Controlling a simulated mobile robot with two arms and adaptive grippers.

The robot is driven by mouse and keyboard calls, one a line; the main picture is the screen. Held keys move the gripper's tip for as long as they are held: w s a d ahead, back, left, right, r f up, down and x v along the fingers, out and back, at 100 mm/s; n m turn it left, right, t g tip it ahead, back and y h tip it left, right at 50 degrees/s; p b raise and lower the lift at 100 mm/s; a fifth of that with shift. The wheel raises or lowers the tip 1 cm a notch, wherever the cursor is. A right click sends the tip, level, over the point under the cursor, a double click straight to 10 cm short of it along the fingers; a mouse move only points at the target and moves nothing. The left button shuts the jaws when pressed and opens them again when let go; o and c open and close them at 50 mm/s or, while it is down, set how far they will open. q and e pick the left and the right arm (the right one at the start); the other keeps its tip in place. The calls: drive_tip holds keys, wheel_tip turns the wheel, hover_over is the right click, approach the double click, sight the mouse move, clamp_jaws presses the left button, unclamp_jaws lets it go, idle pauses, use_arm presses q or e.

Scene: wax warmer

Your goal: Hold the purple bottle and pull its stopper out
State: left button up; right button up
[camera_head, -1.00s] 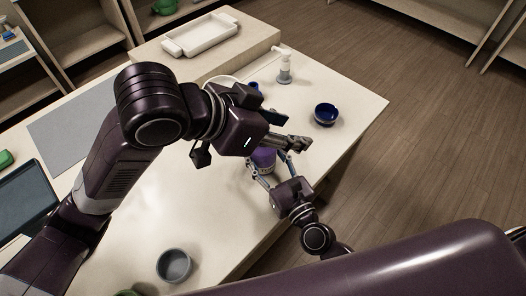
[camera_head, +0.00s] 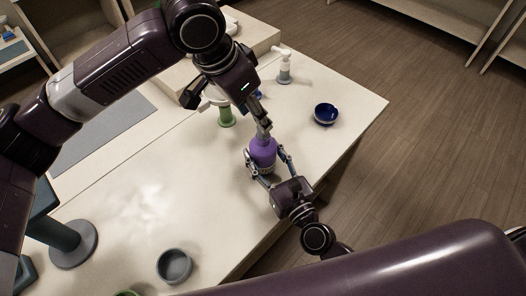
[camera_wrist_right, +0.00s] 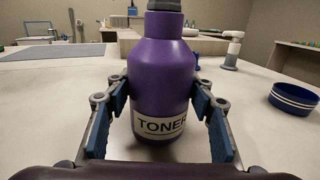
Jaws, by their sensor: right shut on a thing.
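The purple bottle (camera_head: 262,154), labelled "TONER", stands upright on the table. It fills the middle of the right wrist view (camera_wrist_right: 165,85). My right gripper (camera_head: 267,166) is shut on the bottle, with a blue-padded finger on either side of its body. A dark grey piece, seemingly the stopper (camera_wrist_right: 164,5), shows at the bottle's neck, cut off by the top edge of the right wrist view. My left gripper (camera_head: 262,128) points down at the bottle's top from above. Its fingers hide the stopper in the head view, and I cannot tell whether they grip it.
A white-topped bottle (camera_head: 284,68) and a dark blue bowl (camera_head: 326,114) stand farther back. A grey bowl (camera_head: 174,266) sits at the front left. The table's right edge is near my right gripper.

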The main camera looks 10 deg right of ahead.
use_arm(q)
hover_over(263, 151)
drive_tip(key=w, duration=0.2)
drive_tip(key=shift+w+d+f, duration=0.1)
drive_tip(key=shift+f, duration=1.5)
drive_tip(key=shift+w+f, duration=0.1)
drive_tip(key=shift+f, duration=1.45)
clamp_jaws()
drive_tip(key=shift+o, duration=0.3)
unclamp_jaws()
drive_tip(key=shift+r, duration=0.15)
